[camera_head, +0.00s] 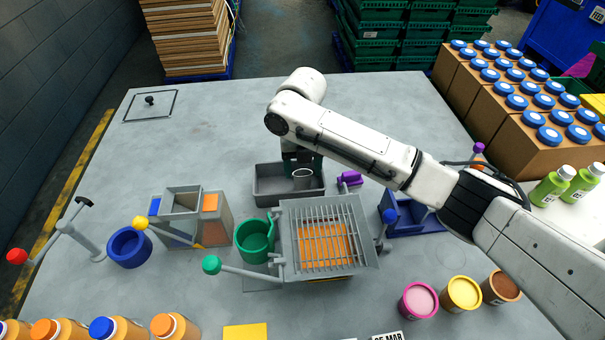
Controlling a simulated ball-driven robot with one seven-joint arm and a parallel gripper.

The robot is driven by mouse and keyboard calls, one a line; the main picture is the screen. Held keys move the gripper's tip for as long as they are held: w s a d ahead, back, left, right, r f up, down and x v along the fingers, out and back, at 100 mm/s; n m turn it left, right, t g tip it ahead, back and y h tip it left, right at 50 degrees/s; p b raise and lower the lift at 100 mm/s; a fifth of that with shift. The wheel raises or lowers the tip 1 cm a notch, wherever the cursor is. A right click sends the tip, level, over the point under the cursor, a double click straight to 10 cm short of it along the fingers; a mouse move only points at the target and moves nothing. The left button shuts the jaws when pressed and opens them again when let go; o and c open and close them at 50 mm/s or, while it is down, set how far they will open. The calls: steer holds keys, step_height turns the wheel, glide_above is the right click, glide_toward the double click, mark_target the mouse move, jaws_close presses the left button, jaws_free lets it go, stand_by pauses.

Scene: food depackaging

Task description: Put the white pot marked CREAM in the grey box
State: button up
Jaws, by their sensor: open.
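The grey box (275,200) is an open rectangular tray near the middle of the table. My gripper (302,168) points down over the right part of this box, with its jaws open. A small white oval rim (303,173) shows just below the gripper, over or in the right side of the box. It may be the white pot, but no CREAM marking can be read and its body is not clear. My arm and gripper hide part of the box's back edge.
A grey grate station (330,270) and a green cup (254,240) stand in front of the box. A purple-handled part (350,178) is close on its right. Pink (418,300), yellow (462,294) and brown (502,287) pots stand front right. The table's back left is mostly clear.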

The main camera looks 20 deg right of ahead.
mark_target(303, 173)
step_height(303, 173, up, 9)
steer(key=b, duration=0.1)
stand_by(0.7)
